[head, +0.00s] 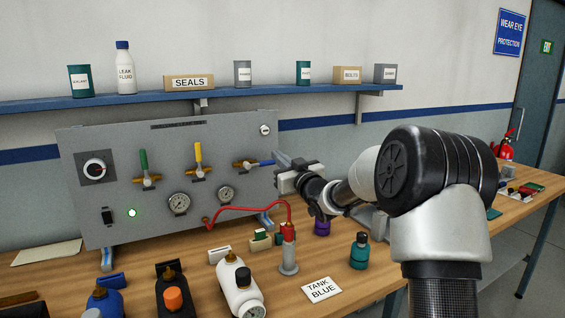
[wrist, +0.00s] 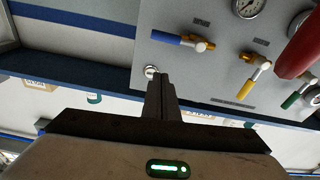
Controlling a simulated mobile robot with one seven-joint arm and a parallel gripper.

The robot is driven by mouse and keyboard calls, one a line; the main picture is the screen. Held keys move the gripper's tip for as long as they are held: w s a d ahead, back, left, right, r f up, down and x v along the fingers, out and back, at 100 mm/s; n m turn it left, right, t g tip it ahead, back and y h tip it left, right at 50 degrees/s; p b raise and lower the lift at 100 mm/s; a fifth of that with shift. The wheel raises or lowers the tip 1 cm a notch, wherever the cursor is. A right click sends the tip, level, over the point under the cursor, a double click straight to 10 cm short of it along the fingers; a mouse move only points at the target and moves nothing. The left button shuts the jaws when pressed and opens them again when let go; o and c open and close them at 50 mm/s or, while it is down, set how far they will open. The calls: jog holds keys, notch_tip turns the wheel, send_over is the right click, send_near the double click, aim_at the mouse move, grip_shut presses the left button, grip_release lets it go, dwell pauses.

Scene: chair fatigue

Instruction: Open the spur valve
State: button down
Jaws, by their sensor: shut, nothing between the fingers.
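A grey panel (head: 120,215) carries three lever valves on brass bodies; their small labels are unreadable, so I cannot tell which is the spur valve. The green lever (head: 144,161) and yellow lever (head: 198,153) point up. The blue lever (head: 261,163) lies sideways, pointing right. All three levers, blue (wrist: 166,38), yellow (wrist: 244,89) and green (wrist: 291,100), show in the wrist view, which is turned over. My gripper (head: 279,156) is shut and empty by the panel's right edge, near the blue lever's end. In the wrist view its fingers (wrist: 161,77) appear apart from the lever.
Gauges (head: 179,203) and a red hose (head: 245,208) sit below the valves. A blue shelf (head: 230,94) with cans and boxes runs above the panel. Bottles, including a white one (head: 238,288), and a "TANK BLUE" card (head: 321,290) occupy the wooden bench.

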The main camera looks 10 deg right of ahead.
jog(key=shift+v, duration=1)
jog(key=shift+r, duration=0.1)
jog(key=s+d+m+g+h, duration=0.3)
jog(key=s+g+h, duration=0.4)
jog(key=s, duration=1.7)
jog(key=s+a+f+m+g, duration=0.1)
jog(key=s+f+g, duration=0.25)
jog(key=s, duration=0.85)
jog(key=s+a+f+m+g, duration=0.15)
jog(key=s+f, duration=0.35)
jog(key=s, duration=0.7)
notch_tip(320, 180, up, 13)
jog(key=g+p, duration=0.1)
jog(key=p, duration=1.2)
jog(key=shift+s+d+n+y+p, duration=0.25)
jog(key=shift+d+n+y+p, duration=0.05)
jog(key=shift+d+n, duration=0.05)
